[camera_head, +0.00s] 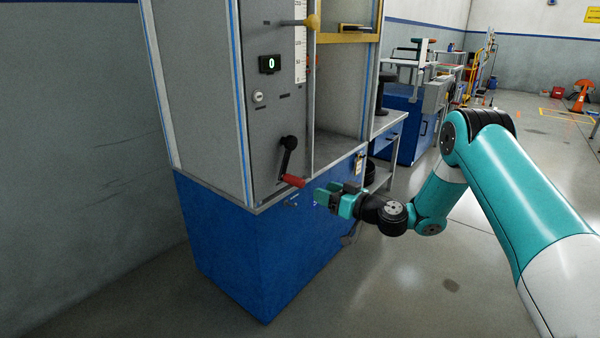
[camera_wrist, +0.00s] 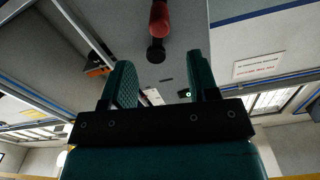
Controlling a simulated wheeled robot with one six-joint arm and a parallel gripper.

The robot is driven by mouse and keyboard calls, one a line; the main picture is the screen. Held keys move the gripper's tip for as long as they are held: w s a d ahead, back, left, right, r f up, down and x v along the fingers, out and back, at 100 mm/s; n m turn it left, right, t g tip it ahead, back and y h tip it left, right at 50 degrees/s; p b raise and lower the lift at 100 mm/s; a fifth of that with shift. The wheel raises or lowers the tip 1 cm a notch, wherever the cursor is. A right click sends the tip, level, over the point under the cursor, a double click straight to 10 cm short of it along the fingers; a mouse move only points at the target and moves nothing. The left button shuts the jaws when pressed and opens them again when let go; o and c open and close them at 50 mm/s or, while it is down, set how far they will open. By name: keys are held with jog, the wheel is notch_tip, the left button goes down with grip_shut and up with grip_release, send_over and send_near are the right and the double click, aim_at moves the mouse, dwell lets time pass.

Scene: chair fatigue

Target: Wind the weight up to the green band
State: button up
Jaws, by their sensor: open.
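A crank (camera_head: 287,157) with a black arm and a red handle (camera_head: 293,181) hangs downward on the grey front panel of a tall test machine. My gripper (camera_head: 322,199) is open and empty, just right of the red handle and apart from it. In the wrist view the red handle (camera_wrist: 158,18) shows at the top, beyond the two teal fingers (camera_wrist: 160,75) and between their directions. A small display (camera_head: 269,64) on the panel reads 0. A vertical white scale (camera_head: 300,45) runs along the panel's right edge. I cannot make out the weight or a green band.
The machine stands on a blue base cabinet (camera_head: 250,250). A yellow-knobbed lever (camera_head: 312,22) juts out above the crank, and a yellow crossbar (camera_head: 347,37) spans the bay beside it. A grey bench (camera_head: 385,125) stands behind. The floor at front right is clear.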

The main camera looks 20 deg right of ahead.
aim_at(304, 184)
jog(key=x, duration=0.9)
jog(key=shift+w+a+f, duration=0.1)
jog(key=shift+w+f, duration=0.05)
grip_shut()
